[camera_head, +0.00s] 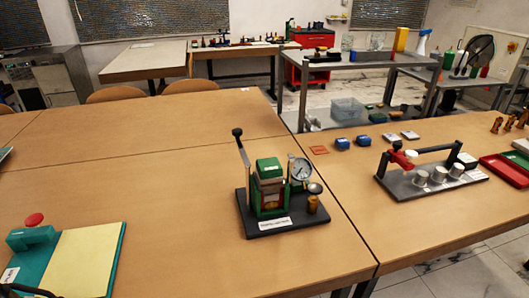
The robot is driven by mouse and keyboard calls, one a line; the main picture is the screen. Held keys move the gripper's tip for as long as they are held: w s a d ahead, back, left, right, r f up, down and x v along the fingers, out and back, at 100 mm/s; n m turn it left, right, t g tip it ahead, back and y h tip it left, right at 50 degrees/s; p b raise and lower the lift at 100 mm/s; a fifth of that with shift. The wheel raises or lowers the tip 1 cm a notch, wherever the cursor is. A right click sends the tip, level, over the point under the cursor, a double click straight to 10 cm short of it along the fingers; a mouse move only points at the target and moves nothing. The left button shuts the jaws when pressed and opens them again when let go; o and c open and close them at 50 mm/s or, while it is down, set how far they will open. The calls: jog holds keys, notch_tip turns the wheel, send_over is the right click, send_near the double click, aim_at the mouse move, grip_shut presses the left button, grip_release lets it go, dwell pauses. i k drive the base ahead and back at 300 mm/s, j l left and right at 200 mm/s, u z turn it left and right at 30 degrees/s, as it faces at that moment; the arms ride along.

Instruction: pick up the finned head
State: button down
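A gauge rig on a black base plate (292,222) stands on the wooden table near the middle of the view. It carries a green-topped block (269,170) with a red and pale front, a round white-faced dial (300,170) and an upright lever with a black knob (237,132). A small brass part with a dark round top (314,193) stands at its right. No part is clearly recognisable as the finned head; the green-topped block may be it, but fins are too small to make out. My gripper is not recognisable in view.
A teal board with a cream sheet (85,262) and a red knob lies at left. A dark curved shape (28,290) shows at the bottom left edge. At right, a grey plate (404,188) bears metal cylinders, near red and green trays. Table left of the rig is clear.

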aim_at(269, 167)
jog(key=j+z, duration=0.3)
jog(key=j, duration=0.25)
jog(key=j+z, duration=0.3)
jog(key=j, duration=0.3)
jog(key=k+j+z, duration=0.3)
jog(key=j, duration=0.2)
jog(key=i, duration=1.1)
